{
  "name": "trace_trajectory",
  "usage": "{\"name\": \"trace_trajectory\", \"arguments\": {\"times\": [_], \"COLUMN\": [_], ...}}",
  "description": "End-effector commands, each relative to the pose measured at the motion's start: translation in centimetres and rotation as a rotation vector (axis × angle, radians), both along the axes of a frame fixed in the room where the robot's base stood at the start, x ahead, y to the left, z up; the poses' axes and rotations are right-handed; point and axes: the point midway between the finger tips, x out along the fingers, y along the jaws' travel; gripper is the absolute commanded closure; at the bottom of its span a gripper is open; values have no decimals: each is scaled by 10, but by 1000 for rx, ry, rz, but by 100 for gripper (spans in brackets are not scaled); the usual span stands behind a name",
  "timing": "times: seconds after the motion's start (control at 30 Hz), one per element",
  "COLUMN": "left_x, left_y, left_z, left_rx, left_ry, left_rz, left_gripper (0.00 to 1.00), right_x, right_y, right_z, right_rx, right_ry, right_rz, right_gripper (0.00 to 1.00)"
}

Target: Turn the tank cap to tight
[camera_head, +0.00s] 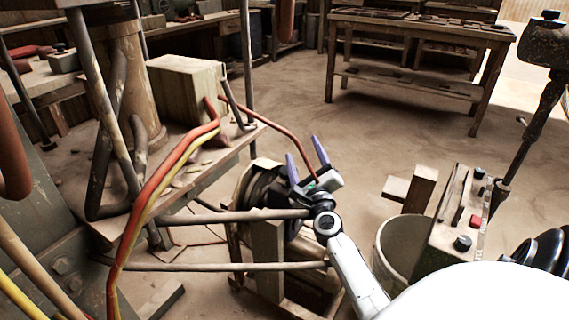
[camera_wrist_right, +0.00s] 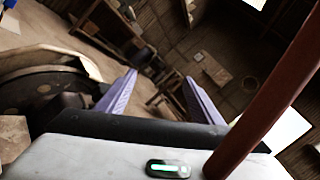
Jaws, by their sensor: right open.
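My right gripper (camera_head: 302,147) reaches in from the lower right in the head view, with its two purple fingers spread and nothing between them. It also shows in the right wrist view (camera_wrist_right: 161,77), open, with its fingers pointing towards the far room. I cannot pick out the tank cap with certainty in either view. A dark round wheel-like part (camera_head: 263,187) sits just left of and behind the gripper, partly hidden by it. It appears at the left of the wrist view (camera_wrist_right: 40,92). My left gripper is not in view.
Red and yellow hoses (camera_head: 165,172) run beside a wooden block (camera_head: 185,88) on the left. A grey bucket (camera_head: 385,245) and a control box (camera_head: 450,215) stand at the right. A workbench (camera_head: 420,35) stands at the back. The floor before it is clear.

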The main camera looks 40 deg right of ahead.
Motion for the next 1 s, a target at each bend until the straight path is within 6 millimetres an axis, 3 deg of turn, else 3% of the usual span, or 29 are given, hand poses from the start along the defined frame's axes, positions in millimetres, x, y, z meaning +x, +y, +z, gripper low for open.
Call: {"name": "trace_trajectory", "arguments": {"times": [0.2, 0.33, 0.57, 1.0], "left_x": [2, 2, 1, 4], "left_y": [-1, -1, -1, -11], "left_z": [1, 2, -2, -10], "left_rx": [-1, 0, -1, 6], "left_ry": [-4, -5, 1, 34], "left_rz": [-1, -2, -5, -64], "left_gripper": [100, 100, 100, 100], "right_x": [-13, -18, -6, 62], "right_y": [31, 41, 38, 5], "right_z": [-48, -63, -68, -69], "right_rx": [485, 633, 686, 684], "right_ry": [-156, -193, -208, -207], "right_rz": [152, 180, 187, 186], "right_gripper": [40, 40, 40, 40]}}
